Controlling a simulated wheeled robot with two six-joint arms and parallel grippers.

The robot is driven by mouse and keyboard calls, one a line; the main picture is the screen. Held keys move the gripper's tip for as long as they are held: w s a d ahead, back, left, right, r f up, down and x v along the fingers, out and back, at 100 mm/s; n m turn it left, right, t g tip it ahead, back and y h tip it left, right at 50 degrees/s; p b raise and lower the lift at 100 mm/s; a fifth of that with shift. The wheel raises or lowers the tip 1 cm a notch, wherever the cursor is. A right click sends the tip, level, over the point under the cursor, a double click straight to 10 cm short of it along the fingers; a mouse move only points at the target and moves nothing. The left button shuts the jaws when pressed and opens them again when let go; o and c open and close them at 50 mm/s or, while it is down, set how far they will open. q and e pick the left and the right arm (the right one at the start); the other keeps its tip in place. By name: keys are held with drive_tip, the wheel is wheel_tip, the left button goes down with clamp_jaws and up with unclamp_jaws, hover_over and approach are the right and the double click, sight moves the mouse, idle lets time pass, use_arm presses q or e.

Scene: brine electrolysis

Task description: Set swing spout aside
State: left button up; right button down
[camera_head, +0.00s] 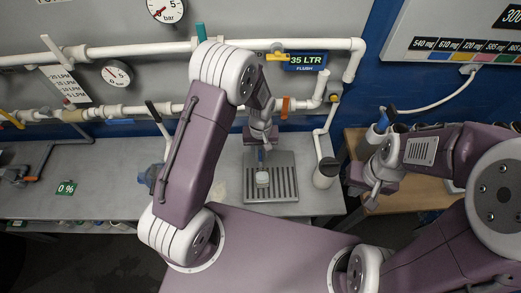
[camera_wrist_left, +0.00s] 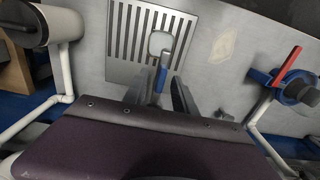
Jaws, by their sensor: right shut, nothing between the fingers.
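My left gripper (camera_head: 262,150) points down over the grated drain tray (camera_head: 282,163). In the left wrist view its fingers (camera_wrist_left: 163,96) stand apart. A thin grey and blue piece (camera_wrist_left: 162,76), perhaps the swing spout's end, shows between and beyond them; a gap is visible beside it, and I cannot tell whether they touch. A small white cup (camera_head: 262,178) stands on the tray below, also in the left wrist view (camera_wrist_left: 160,44). My left arm hides part of the pipework. My right gripper (camera_head: 371,196) is shut and empty, right of the bench.
White pipes (camera_head: 130,52) with gauges run along the back wall. An orange valve handle (camera_head: 285,108) is beside my left wrist. A white and dark canister (camera_head: 326,173) stands right of the tray. A wooden table (camera_head: 422,194) is at the right.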

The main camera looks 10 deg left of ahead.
use_arm(q)
drive_tip(key=shift+f, duration=0.1)
drive_tip(key=shift+c, duration=0.3)
drive_tip(key=shift+a, duration=0.1)
drive_tip(key=c, duration=0.5)
clamp_jaws()
idle(0.5)
